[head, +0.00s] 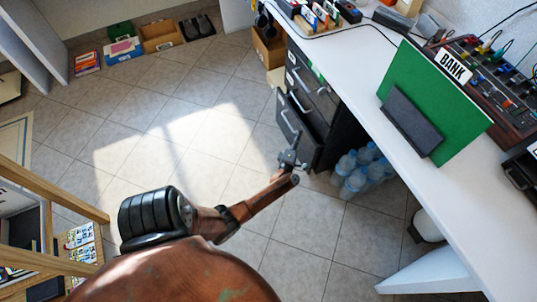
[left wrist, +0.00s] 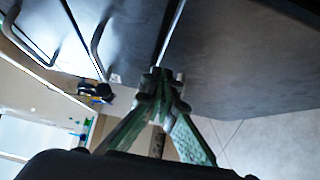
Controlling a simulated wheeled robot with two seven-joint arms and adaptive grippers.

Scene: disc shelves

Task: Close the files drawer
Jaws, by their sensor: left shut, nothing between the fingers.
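The dark grey files cabinet (head: 322,92) stands under the white desk, with metal bar handles. Its lowest drawer (head: 306,143) stands out from the cabinet face, its front towards the open floor. My left gripper (head: 289,158) is shut and empty, close to the near lower part of that drawer front; I cannot tell if they touch. In the left wrist view my gripper (left wrist: 162,80) has its fingertips together in front of dark panels, with bar handles (left wrist: 97,45) at upper left. My right gripper is not in view.
Water bottles (head: 355,172) stand on the floor right of the drawer. The white desk (head: 372,88) overhangs them, bearing a green BANK board (head: 432,100). A wooden frame (head: 50,178) is at left. The tiled floor (head: 175,130) left of the cabinet is clear.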

